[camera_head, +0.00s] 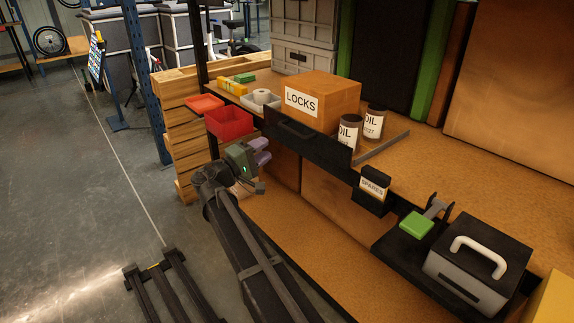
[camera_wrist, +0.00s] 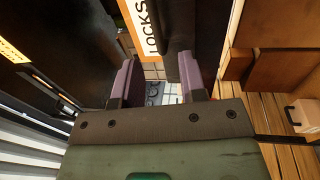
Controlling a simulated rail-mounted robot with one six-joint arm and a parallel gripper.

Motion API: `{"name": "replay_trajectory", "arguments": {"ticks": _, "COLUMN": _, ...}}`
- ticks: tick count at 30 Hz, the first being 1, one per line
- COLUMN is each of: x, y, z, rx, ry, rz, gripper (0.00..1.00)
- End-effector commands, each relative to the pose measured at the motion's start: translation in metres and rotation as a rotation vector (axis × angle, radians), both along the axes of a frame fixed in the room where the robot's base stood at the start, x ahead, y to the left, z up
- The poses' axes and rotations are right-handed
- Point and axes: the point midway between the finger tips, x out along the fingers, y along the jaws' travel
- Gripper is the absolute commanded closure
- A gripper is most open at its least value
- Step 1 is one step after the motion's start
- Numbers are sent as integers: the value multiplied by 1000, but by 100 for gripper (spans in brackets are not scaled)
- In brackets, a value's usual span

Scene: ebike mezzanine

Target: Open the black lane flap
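The black lane flap (camera_head: 310,140) stands upright along the shelf's front edge, covering the lower front of the LOCKS box (camera_head: 320,98). A dark handle-like bar (camera_head: 295,128) shows on its left part. In the wrist view the flap's dark face (camera_wrist: 205,30) is ahead, beside the LOCKS label (camera_wrist: 142,25). My gripper (camera_head: 264,152) is in front of the flap's left part and lower than its top edge. Its two purple fingers are apart in the wrist view (camera_wrist: 158,85), with nothing seen between them. I see a gap between gripper and flap, but its depth is unclear.
A red bin (camera_head: 230,123) and a tape roll (camera_head: 262,97) lie left of the flap. Two OIL cans (camera_head: 349,134) stand behind its right end. A SPARES holder (camera_head: 372,190), green pad (camera_head: 416,225) and grey case (camera_head: 478,265) are right.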

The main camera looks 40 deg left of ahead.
Motion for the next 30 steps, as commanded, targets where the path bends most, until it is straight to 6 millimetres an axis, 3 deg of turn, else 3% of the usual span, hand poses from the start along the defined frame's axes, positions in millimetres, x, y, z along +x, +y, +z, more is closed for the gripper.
{"name": "replay_trajectory", "arguments": {"ticks": 8, "x": 7, "y": -1, "z": 6, "rx": -6, "ry": -28, "rz": -17, "gripper": 62}}
{"name": "replay_trajectory", "arguments": {"ticks": 21, "x": 94, "y": -19, "z": 24, "rx": -7, "ry": -27, "rz": -16, "gripper": 62}}
{"name": "replay_trajectory", "arguments": {"ticks": 30, "x": 103, "y": -20, "z": 24, "rx": -7, "ry": -27, "rz": -12, "gripper": 62}}
